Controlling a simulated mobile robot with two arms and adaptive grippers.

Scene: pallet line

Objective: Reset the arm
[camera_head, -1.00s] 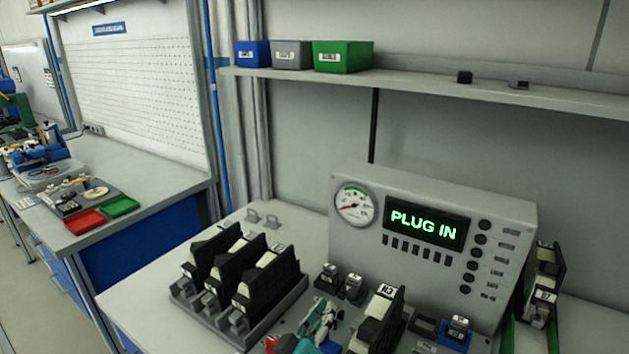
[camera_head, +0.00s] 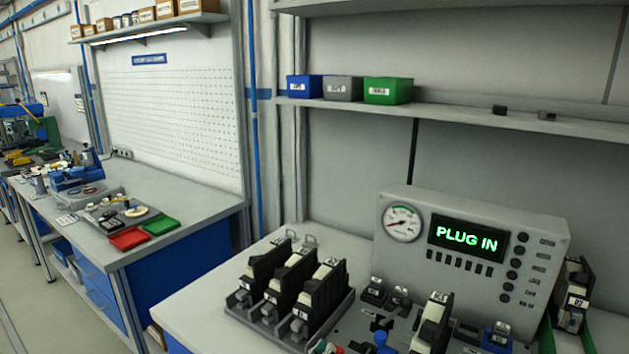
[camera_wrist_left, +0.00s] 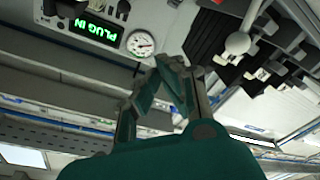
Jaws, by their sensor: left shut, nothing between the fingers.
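My left gripper (camera_wrist_left: 160,72) shows in the left wrist view. Its teal fingers are closed together at the tips with nothing between them. In that tilted view the tips appear just below the round gauge (camera_wrist_left: 140,43) of the control box, apart from the black modules (camera_wrist_left: 222,48). In the head view I cannot clearly make out this gripper; small coloured parts at the bottom edge are cut off. My right gripper is not in view.
The grey control box (camera_head: 465,275) reads "PLUG IN". A rack of black modules (camera_head: 290,285) stands left of it; another module (camera_head: 432,322) stands in front. Blue, grey and green bins (camera_head: 388,91) sit on the shelf (camera_head: 450,109). A second bench (camera_head: 195,195) has red and green trays.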

